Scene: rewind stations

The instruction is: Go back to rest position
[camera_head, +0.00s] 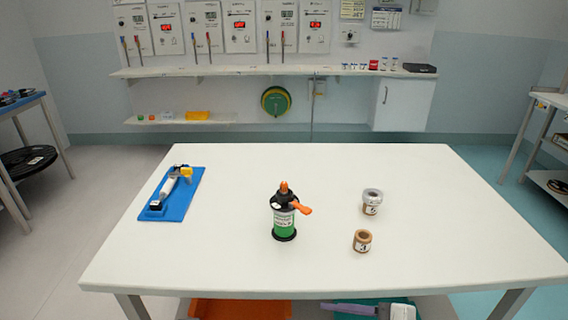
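Neither of my grippers shows in the head view, and no part of my arms is in the picture. The white table (330,275) stands in front of me. On it, near the middle, a green and black device with an orange knob and side handle (285,222) stands upright. To its right are a roll labelled 6 (371,205) and a brown roll labelled 3 (362,241), apart from each other. At the left, a blue board (185,205) carries a small fixture with white, yellow and black parts.
Below the table's front edge are an orange bin (240,308) and a teal bin (400,300). Side benches stand at the left (22,106) and right (553,100). A wall shelf (250,71) runs behind. The table's front and right areas are clear.

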